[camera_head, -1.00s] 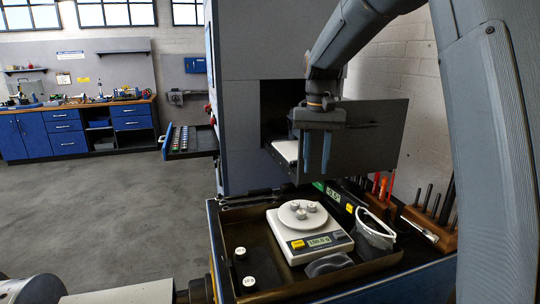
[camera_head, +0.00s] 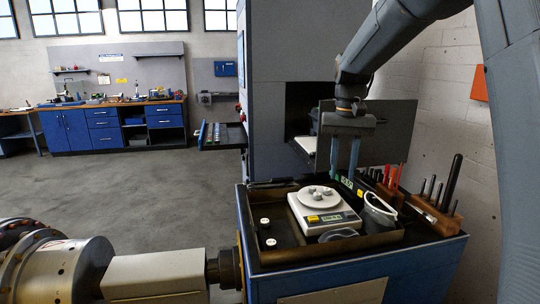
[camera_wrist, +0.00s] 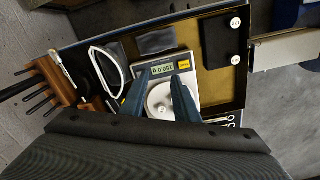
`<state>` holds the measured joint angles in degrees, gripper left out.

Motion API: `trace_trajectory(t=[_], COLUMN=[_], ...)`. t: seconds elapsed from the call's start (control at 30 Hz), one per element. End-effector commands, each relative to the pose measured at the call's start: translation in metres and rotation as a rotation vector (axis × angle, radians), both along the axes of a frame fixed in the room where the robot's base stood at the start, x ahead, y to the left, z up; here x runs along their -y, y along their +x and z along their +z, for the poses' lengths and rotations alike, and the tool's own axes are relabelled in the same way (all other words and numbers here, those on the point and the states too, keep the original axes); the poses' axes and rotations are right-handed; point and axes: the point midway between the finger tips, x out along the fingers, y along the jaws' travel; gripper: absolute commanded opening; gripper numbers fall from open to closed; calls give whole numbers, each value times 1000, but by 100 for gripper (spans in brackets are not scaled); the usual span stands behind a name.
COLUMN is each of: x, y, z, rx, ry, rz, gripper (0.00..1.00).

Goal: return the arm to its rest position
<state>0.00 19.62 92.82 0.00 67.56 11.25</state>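My gripper (camera_head: 344,160) hangs from my arm, fingers pointing down, in front of the grey machine cabinet and above the back of the tray. Its two blue fingers stand apart with nothing between them. In the wrist view the open fingers (camera_wrist: 158,98) show over the scale.
The tray (camera_head: 285,258) also holds two white-topped black weights (camera_head: 264,222) and safety glasses (camera_head: 380,211). A wooden tool rack (camera_head: 432,215) stands at right. A metal rotor (camera_head: 62,265) lies at lower left. Floor beyond is free.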

Motion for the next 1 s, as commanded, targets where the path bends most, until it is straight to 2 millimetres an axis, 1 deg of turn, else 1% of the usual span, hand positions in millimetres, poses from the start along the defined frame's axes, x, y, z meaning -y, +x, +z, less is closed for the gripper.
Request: trace_trajectory(t=[0.07, 0.37, 0.57, 0.67, 0.77, 0.87, 0.9, 1.0], x=[0, 0, 0, -1, -1, -1, -1, -1], y=[0, -22, -48, -66, -90, -126, -142, -181], z=[0, -26, -52, -69, -90, -117, -129, -154], rx=[0, 14, 30, 40, 52, 68, 76, 96], ry=[0, 0, 0, -1, -1, -2, -3, -6], rz=[0, 24, 49, 65, 86, 113, 125, 154], gripper=[28, 28, 28, 28, 28, 28, 28, 28])
